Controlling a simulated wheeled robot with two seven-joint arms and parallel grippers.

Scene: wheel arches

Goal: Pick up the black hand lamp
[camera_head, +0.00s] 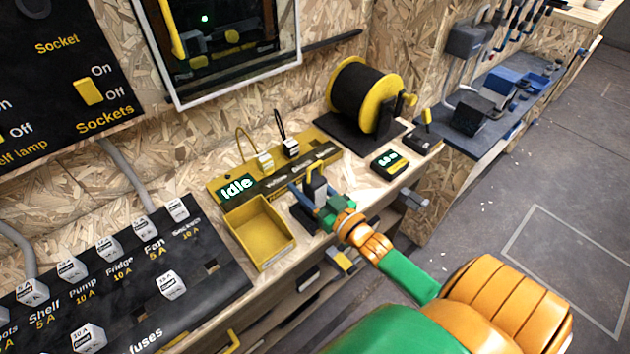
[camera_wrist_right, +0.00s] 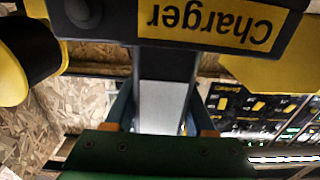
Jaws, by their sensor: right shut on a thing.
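The black hand lamp (camera_head: 316,184) has a yellow loop on top and stands roughly upright at the front of the workbench. My right gripper (camera_head: 318,202) reaches in from the lower right, with its blue fingers shut on the lamp's body. In the right wrist view a dark-edged body with a pale panel (camera_wrist_right: 163,92) fills the space between the fingers (camera_wrist_right: 160,108). A dark block with a yellow label reading Charger (camera_wrist_right: 215,22) is just beyond it. Whether the lamp touches its dark base is hard to tell. My left gripper is not in view.
A yellow open tray (camera_head: 262,268) is left of the lamp, below an Idle display (camera_head: 237,187). A yellow-black cable reel (camera_head: 366,95) stands behind right, with a small display box (camera_head: 389,163) in front. A black fuse panel (camera_head: 215,275) lies at lower left.

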